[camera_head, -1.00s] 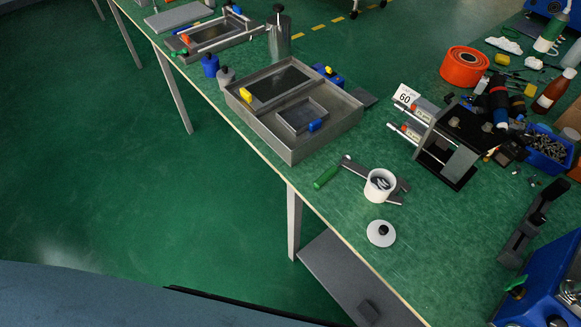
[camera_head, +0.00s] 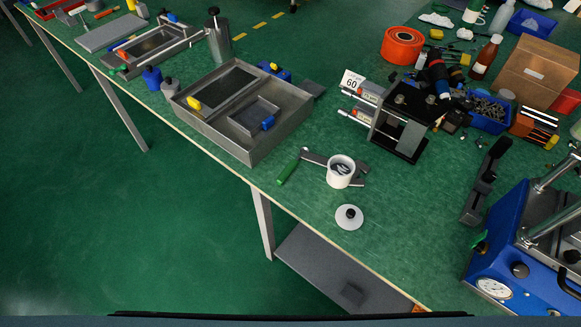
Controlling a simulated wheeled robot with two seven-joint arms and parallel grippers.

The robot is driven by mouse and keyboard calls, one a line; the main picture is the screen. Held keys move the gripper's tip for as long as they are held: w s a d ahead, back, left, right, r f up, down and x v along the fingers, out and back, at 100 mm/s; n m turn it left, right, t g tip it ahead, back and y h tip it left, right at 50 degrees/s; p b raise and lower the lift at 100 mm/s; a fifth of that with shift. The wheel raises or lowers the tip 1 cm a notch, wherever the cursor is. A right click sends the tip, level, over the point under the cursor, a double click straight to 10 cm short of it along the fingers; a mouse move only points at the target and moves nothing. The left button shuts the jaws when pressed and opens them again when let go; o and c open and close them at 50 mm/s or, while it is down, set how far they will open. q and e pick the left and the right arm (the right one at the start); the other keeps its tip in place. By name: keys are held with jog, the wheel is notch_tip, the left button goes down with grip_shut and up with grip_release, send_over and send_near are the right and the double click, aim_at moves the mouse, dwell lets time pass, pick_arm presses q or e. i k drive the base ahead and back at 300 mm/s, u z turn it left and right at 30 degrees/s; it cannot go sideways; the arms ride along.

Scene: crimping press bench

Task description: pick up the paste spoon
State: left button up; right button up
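A tool with a green handle (camera_head: 288,168) lies on the green bench top near its front edge; it looks like the paste spoon. Its handle points toward the front edge, and its far end lies by a flat dark grey metal piece (camera_head: 314,157). I cannot tell the shape of its tip. An open white pot (camera_head: 340,178) with grey content stands just right of it, on or against the grey metal piece. A round white lid (camera_head: 349,217) with a black knob lies in front of the pot. Neither of my grippers is in view.
A grey metal tray (camera_head: 206,122) stands left of the tool. A black stand with a "60" card (camera_head: 352,82) is behind the pot. A blue press (camera_head: 497,268) with a gauge is at right. Bench space around the lid is clear.

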aim_at(287, 172)
jog(key=k, duration=0.5)
jog(key=u, duration=1.85)
jog(key=i, duration=1.45)
jog(key=z, duration=2.1)
